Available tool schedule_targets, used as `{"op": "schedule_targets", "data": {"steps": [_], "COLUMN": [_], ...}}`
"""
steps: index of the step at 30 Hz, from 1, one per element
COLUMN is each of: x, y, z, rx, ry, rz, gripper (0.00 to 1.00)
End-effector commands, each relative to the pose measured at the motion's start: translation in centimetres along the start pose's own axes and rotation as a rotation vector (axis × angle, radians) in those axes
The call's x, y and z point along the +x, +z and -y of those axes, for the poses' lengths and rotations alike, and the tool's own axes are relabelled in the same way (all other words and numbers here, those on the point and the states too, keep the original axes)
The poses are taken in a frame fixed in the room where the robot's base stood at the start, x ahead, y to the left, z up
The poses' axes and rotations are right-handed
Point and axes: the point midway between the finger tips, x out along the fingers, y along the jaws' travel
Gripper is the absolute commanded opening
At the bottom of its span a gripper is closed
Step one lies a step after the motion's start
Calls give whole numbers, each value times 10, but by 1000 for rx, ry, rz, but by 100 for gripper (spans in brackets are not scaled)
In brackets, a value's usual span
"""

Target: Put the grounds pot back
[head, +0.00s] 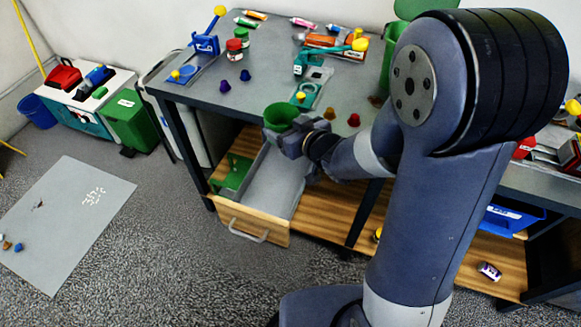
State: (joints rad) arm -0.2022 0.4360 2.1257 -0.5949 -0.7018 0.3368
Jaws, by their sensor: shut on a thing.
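My gripper (283,133) is shut on a green round pot (281,112), which I take to be the grounds pot. The pot looks upright with its open top facing up. In the picture, gripper and pot overlap the front edge of the grey table (245,100) and the back of an open drawer (262,190); their exact height is hard to tell. The drawer has a wooden front with a grey handle. A green object (232,172) sits at the drawer's left side. The pot's lower part is hidden by my gripper.
On the table stand a blue press-like device (205,43), a teal machine (308,62), red and green jars (234,46), and several small coloured capsules (245,75). Several tubes lie at the back. A green bin (130,118) stands at left. The floor before the drawer is clear.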

Motion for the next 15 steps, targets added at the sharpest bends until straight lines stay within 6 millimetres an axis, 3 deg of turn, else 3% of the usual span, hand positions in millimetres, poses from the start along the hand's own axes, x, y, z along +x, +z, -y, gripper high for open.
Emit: {"op": "schedule_targets", "data": {"steps": [5, 15], "x": [8, 31], "y": [22, 87], "z": [3, 2], "rx": [-20, -18], "ry": [-12, -10], "rz": [4, 5], "gripper": [37, 37]}}
